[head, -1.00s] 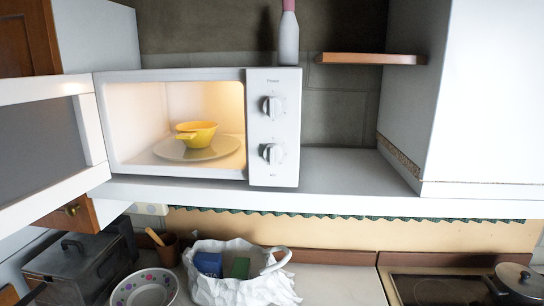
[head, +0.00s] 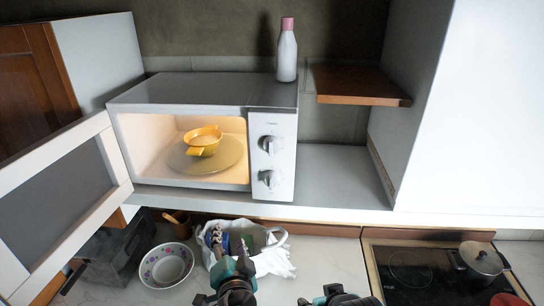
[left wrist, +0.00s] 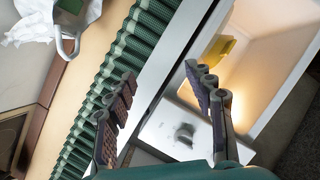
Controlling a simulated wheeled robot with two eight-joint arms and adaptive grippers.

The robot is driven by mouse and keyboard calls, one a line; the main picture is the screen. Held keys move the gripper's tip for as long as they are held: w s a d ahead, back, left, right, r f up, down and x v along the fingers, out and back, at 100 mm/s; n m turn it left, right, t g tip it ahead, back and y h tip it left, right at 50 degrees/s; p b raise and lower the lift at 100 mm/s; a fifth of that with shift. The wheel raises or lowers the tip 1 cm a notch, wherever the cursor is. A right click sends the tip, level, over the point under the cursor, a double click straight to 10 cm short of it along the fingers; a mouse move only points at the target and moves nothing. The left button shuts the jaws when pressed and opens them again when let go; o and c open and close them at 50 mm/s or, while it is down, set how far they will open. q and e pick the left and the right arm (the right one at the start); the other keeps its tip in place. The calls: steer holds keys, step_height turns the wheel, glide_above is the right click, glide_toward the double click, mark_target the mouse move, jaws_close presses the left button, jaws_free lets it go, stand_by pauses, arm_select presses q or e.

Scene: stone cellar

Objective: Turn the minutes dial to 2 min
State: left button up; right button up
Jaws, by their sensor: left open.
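The white microwave (head: 200,92) stands on a shelf with its door open to the left. Its front panel has an upper dial (head: 270,145) and a lower dial (head: 269,180); their markings are too small to read. My left gripper (head: 229,244) is open and empty, below and left of the panel in the head view. In the left wrist view, a dial (left wrist: 184,134), apparently the lower one, shows beyond the open fingers (left wrist: 165,92), apart from them. My right gripper (head: 338,296) is partly visible at the bottom edge; its fingers are unclear.
A yellow bowl (head: 202,140) sits on the lit turntable plate (head: 232,153). The open door (head: 70,190) blocks the left side. A bottle (head: 287,52) stands on the microwave. Below are a white bag (head: 275,263), a dotted bowl (head: 166,266) and a pot (head: 482,260) on the hob.

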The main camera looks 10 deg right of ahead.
mark_target(272, 185)
arm_select(q)
steer(key=s+d+r+m+t+h+p, duration=0.25)
steer(key=d+r+m+p, duration=0.2)
steer(key=d+r, duration=0.6)
steer(key=shift+n+h, duration=0.45)
steer(key=w, duration=0.5)
steer(key=w+p, duration=0.1)
steer(key=w, duration=0.2)
steer(key=shift+w+d, duration=0.3)
steer(key=shift+d, duration=0.1)
arm_select(e)
step_height(272, 185, up, 7)
arm_select(q)
steer(key=c, duration=1.2)
